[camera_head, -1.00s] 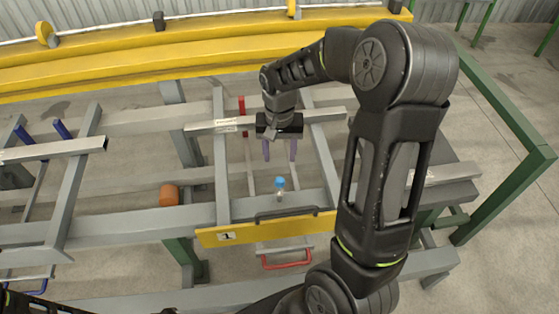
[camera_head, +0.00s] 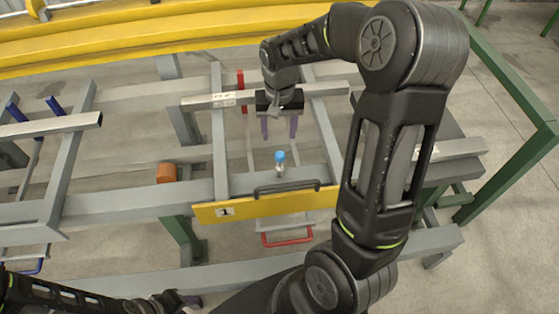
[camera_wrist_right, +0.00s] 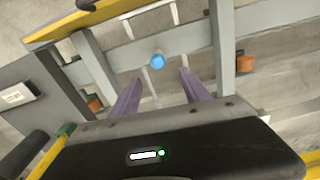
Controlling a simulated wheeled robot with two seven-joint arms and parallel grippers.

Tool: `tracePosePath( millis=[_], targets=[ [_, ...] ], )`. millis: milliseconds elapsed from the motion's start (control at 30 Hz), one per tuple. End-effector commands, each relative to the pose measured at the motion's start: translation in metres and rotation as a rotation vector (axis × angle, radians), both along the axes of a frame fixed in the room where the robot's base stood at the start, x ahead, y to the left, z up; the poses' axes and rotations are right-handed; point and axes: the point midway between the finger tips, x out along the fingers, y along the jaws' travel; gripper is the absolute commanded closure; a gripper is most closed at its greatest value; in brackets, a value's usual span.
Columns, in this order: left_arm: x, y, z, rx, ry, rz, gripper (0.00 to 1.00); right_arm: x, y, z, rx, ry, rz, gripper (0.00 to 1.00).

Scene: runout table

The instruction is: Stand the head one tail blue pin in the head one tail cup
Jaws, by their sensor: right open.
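The blue pin (camera_head: 280,156) stands upright, blue end up, on the grey beam behind the yellow board marked 1. A small pale part (camera_head: 279,171) shows below the blue; I cannot tell whether it is the pin's shank or a cup. From above, the wrist view shows only the round blue top (camera_wrist_right: 157,61). My right gripper (camera_head: 279,134) is open and empty, its two purple fingers pointing down behind and above the pin. In the wrist view its fingertips (camera_wrist_right: 158,77) are apart, with the blue top just beyond them. My left gripper (camera_head: 190,299) shows at the bottom edge, its jaws unclear.
The yellow board (camera_head: 268,206) with a dark handle (camera_head: 286,188) stands in front of the pin. A red bar (camera_head: 240,88) rises behind, left of my right gripper. Grey frame rails surround open gaps.

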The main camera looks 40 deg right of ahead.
Motion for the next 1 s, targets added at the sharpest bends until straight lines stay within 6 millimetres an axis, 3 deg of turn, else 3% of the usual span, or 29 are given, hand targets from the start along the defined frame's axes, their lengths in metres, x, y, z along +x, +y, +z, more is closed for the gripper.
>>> tracePosePath(
  millis=[33,200,400,600,767,1000],
  targets=[
    [0.000,0.000,-0.024,0.001,0.001,0.000,0.64,0.001,-0.001,-0.019,-0.004,-0.005,0.109,0.46],
    [0.000,0.000,-0.043,0.001,0.000,-0.001,0.64,0.000,-0.002,-0.029,-0.016,-0.003,0.595,0.46],
    [0.000,0.001,-0.050,0.001,-0.001,-0.003,0.64,-0.003,-0.004,-0.029,-0.025,0.008,1.188,0.46],
    [0.000,0.001,-0.048,0.001,-0.002,-0.003,0.64,-0.007,-0.004,-0.026,-0.020,0.018,1.632,0.46],
    [0.000,0.001,-0.048,0.001,-0.001,-0.004,0.64,-0.008,-0.003,-0.027,-0.018,0.020,1.790,0.46],
    [0.000,0.001,-0.048,0.001,-0.001,-0.004,0.64,-0.008,-0.003,-0.027,-0.019,0.020,1.812,0.46]
  ],
)
